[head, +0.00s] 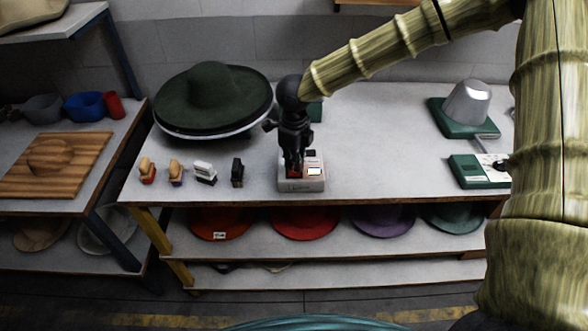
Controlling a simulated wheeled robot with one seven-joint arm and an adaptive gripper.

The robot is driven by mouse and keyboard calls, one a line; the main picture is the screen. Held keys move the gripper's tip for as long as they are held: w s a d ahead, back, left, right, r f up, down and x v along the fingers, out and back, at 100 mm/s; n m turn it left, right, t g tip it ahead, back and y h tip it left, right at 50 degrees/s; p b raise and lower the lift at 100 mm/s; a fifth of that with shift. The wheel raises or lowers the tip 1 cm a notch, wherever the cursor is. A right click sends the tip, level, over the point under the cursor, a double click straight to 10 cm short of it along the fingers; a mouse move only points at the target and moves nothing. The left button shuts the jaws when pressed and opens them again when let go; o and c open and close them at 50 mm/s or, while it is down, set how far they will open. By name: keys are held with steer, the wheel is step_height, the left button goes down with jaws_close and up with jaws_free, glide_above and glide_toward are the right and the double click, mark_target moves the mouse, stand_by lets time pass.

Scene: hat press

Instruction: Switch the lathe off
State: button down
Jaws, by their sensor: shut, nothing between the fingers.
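A small pale control box (303,187) stands near the front edge of the middle table. Its top shows a red part (294,172), a lit white-and-orange part (314,171) and a dark part at the back. My gripper (293,170) points down over the left half of the box, shut and empty. Its tips are at or just above the red part; I cannot tell if they touch. A wide dark green hat (213,92) lies on a round pale-edged plate, apparently the lathe. A green block (315,111) shows partly behind my gripper.
Several small brushes or stamps (205,172) stand left of the box. A press with a grey dome (467,102) and a green control box (475,170) are at the right. Table between is clear. Hats (305,222) lie on the shelf below.

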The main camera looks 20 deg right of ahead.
steer(key=shift+f, duration=0.95)
stand_by(0.7)
steer(key=shift+r, duration=0.15)
steer(key=shift+r+p, duration=3.4)
steer(key=shift+p, duration=0.05)
